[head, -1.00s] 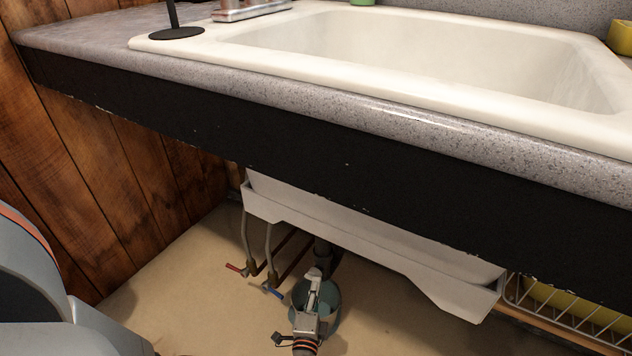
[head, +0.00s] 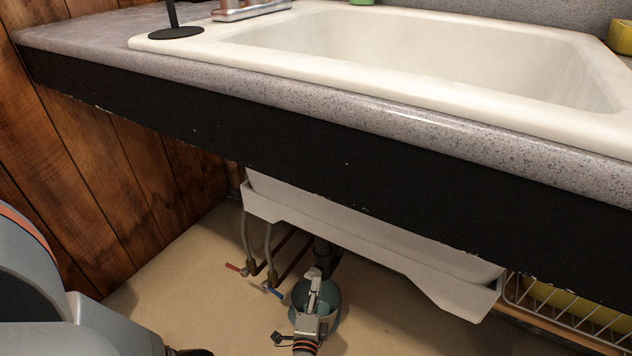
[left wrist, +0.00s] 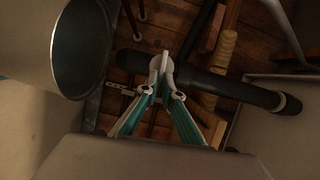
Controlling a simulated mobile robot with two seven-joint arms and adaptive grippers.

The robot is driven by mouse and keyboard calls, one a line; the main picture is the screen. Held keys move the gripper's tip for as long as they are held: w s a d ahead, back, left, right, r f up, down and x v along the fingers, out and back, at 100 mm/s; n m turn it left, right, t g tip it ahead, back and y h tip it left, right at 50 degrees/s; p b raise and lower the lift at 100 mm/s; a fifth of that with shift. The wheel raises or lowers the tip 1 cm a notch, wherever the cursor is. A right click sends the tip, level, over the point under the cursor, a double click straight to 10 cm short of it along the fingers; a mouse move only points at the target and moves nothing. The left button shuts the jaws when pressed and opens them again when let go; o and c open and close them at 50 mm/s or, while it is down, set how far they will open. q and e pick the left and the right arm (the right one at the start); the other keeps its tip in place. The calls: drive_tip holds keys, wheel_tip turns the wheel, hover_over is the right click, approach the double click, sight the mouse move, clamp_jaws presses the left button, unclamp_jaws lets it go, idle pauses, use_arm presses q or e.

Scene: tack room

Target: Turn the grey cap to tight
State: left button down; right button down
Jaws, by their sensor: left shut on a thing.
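My left gripper (head: 314,275) reaches under the sink in the head view, in front of a bucket. In the left wrist view its two teal-padded fingers (left wrist: 161,72) come together at the dark drain pipe (left wrist: 225,86). They are shut on a small light-grey piece (left wrist: 160,62) at the pipe, which looks like the grey cap. The fingers cover much of it, so how far it is turned cannot be told. In the head view I cannot make the cap out apart from the gripper. My right gripper is in neither view.
The bucket (head: 331,298) stands close by, and its open rim (left wrist: 57,55) is beside the fingers in the left wrist view. Red (head: 233,267) and blue (head: 277,293) valve handles are left of my gripper. The white sink (head: 400,55) and counter overhang above. A wire rack (head: 560,310) stands right.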

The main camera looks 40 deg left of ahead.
use_arm(q)
drive_tip(key=shift+s+d+f, duration=0.1)
drive_tip(key=shift+s+f, duration=0.05)
drive_tip(key=shift+f, duration=0.05)
idle(0.3)
drive_tip(key=c, duration=2.2)
unclamp_jaws()
drive_tip(key=shift+r, duration=0.2)
drive_tip(key=shift+r, duration=4.85)
